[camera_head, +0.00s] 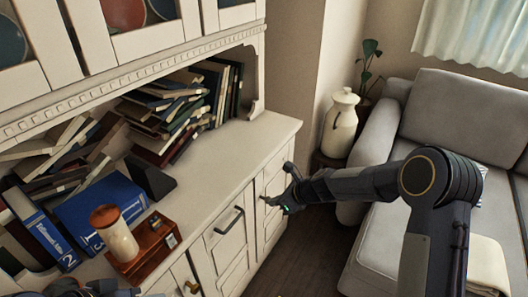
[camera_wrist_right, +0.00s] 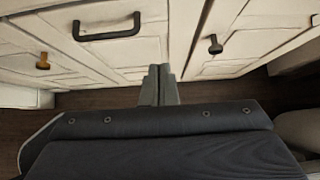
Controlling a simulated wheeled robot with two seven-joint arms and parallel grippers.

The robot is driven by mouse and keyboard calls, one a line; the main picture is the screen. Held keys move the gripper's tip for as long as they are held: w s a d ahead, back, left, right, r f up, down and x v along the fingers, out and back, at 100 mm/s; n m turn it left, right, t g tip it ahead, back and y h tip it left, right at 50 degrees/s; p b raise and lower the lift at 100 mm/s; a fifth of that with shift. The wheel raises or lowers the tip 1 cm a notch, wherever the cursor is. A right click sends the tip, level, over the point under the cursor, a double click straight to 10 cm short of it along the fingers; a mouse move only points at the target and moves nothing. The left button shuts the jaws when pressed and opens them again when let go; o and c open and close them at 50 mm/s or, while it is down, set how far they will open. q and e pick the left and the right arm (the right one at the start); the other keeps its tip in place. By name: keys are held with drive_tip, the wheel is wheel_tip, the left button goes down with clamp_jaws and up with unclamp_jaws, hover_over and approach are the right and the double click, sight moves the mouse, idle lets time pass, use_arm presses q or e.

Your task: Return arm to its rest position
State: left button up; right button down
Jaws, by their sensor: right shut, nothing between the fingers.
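My right arm (camera_head: 350,185) comes in from the right side of the head view and reaches across toward the white cabinet (camera_head: 262,150). My right gripper (camera_head: 268,200) is in front of the cabinet's drawers and doors, near its right end. In the right wrist view its two grey fingers (camera_wrist_right: 158,85) are together, with nothing between them. Whether the gripper touches the cabinet front cannot be told. A dark part of my left arm (camera_head: 85,289) shows at the bottom left edge of the head view; its fingers cannot be made out.
The cabinet front has a dark drawer handle (camera_head: 229,221), also in the wrist view (camera_wrist_right: 107,28), and a knob (camera_wrist_right: 215,45). Books (camera_head: 170,115), a jar (camera_head: 115,235) and a wooden box (camera_head: 145,250) stand on the counter. A grey sofa (camera_head: 450,110) is at right, beside a white vase (camera_head: 340,125).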

drive_tip(key=s+d+r+n+p, duration=0.1)
drive_tip(key=s+d+r+n, duration=0.45)
drive_tip(key=s+r, duration=0.35)
drive_tip(key=s+d+r+n+p, duration=0.2)
drive_tip(key=s+d+r+n, duration=0.3)
drive_tip(key=r, duration=0.5)
drive_tip(key=s+d+n+h+p, duration=0.1)
drive_tip(key=s+d+n, duration=0.1)
drive_tip(key=s+n, duration=0.4)
drive_tip(key=s+d+r+n+h+p, duration=0.1)
drive_tip(key=s+n, duration=0.5)
drive_tip(key=s, duration=1)
drive_tip(key=shift+s+d+r+n+t+h, duration=0.2)
drive_tip(key=shift+s+d+n+t+h, duration=0.25)
drive_tip(key=shift+h, duration=0.35)
